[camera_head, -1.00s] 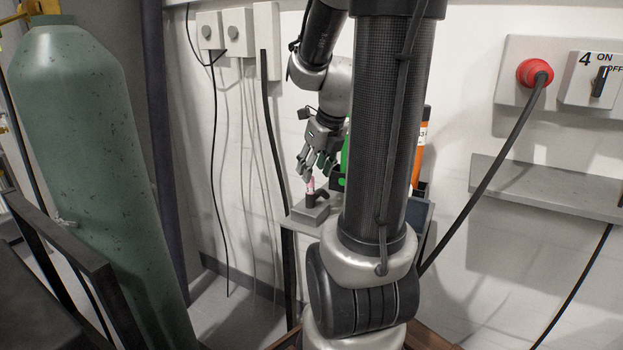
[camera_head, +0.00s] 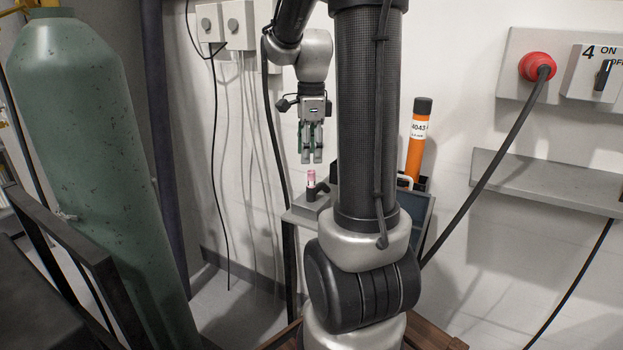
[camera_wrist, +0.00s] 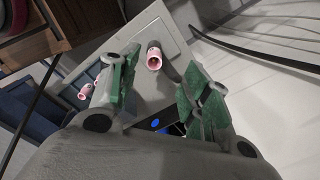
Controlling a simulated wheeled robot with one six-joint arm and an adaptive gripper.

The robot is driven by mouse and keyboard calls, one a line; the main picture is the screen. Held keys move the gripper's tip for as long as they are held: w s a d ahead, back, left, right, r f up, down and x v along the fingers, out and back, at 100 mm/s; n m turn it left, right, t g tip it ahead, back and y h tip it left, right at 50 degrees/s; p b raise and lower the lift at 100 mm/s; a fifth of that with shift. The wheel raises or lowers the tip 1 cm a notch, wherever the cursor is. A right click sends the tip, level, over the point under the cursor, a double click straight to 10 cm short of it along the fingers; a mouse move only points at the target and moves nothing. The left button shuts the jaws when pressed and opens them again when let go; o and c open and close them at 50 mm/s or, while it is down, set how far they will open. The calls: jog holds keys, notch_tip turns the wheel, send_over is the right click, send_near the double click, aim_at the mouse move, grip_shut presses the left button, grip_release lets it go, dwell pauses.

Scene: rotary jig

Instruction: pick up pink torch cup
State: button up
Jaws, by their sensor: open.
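The pink torch cup (camera_head: 310,177) stands upright beside a dark torch part (camera_head: 318,190) on a small grey block (camera_head: 308,205). My gripper (camera_head: 312,161) points down just above the cup, apart from it. In the wrist view the round open end of the pink cup (camera_wrist: 154,56) shows in the gap between the green-padded fingers of my gripper (camera_wrist: 157,78). The fingers are open and hold nothing.
More pink pieces (camera_wrist: 86,91) lie left of the left finger in the wrist view. An orange tube (camera_head: 415,145) stands right of my column. A tall green cylinder (camera_head: 90,170) fills the left side. A wall shelf (camera_head: 545,180) is at right.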

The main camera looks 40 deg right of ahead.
aim_at(311, 171)
jog(key=shift+s+d+r+n, duration=0.1)
jog(key=shift+s+r+n, duration=0.05)
jog(key=shift+n, duration=0.4)
jog(key=shift+s+d+r+n, duration=0.1)
jog(key=shift+r+n, duration=0.05)
jog(key=shift+n, duration=0.4)
jog(key=shift+s+n, duration=0.1)
jog(key=shift+n, duration=0.4)
jog(key=shift+a+f, duration=0.1)
jog(key=shift+f, duration=0.1)
notch_tip(311, 171, down, 8)
jog(key=shift+a+r, duration=0.1)
jog(key=shift+r, duration=0.15)
jog(key=shift+c, duration=0.5)
jog(key=c, duration=0.9)
jog(key=shift+r, duration=0.15)
